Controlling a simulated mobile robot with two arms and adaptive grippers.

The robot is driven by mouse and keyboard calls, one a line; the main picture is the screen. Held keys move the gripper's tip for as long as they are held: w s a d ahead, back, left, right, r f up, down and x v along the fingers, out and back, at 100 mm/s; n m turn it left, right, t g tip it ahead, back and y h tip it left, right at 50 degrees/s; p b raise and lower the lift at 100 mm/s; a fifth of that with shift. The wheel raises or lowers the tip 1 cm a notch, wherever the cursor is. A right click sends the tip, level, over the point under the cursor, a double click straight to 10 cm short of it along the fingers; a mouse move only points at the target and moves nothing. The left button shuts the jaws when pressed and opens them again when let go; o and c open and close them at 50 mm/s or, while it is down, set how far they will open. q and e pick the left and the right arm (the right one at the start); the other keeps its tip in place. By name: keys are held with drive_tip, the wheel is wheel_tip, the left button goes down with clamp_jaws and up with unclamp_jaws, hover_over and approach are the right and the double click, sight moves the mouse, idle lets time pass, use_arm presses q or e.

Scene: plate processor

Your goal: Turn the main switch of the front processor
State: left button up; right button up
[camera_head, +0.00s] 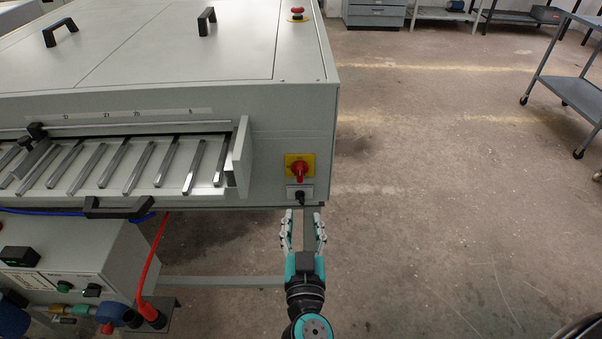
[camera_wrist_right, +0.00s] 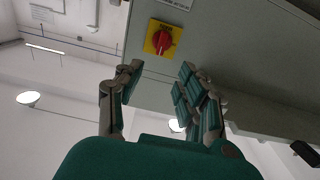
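The front processor (camera_head: 150,85) is a large light grey machine at the left of the head view. Its main switch (camera_head: 299,171) is a red rotary knob on a yellow plate near the machine's right front corner. The switch also shows in the right wrist view (camera_wrist_right: 162,40), beyond the fingers and apart from them. My right gripper (camera_head: 305,216) is open and empty, just below and in front of the switch in the head view. It also shows in the right wrist view (camera_wrist_right: 160,80) with its fingers spread. My left gripper is not in view.
A black handle (camera_head: 119,208) sticks out at the front. A red emergency button (camera_head: 297,14) is on top. The floor to the right is clear up to a grey cart (camera_head: 575,92).

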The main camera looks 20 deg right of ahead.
sight(300, 175)
drive_tip(key=p+x, duration=0.3)
drive_tip(key=x, duration=1.1)
drive_tip(key=shift+a, duration=0.15)
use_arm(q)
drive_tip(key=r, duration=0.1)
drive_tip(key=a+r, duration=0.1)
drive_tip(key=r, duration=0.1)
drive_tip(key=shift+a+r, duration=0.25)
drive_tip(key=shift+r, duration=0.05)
use_arm(e)
drive_tip(key=shift+w+f, duration=0.1)
drive_tip(key=shift+c, duration=1)
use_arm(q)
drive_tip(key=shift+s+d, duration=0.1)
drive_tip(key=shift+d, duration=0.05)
use_arm(e)
clamp_jaws()
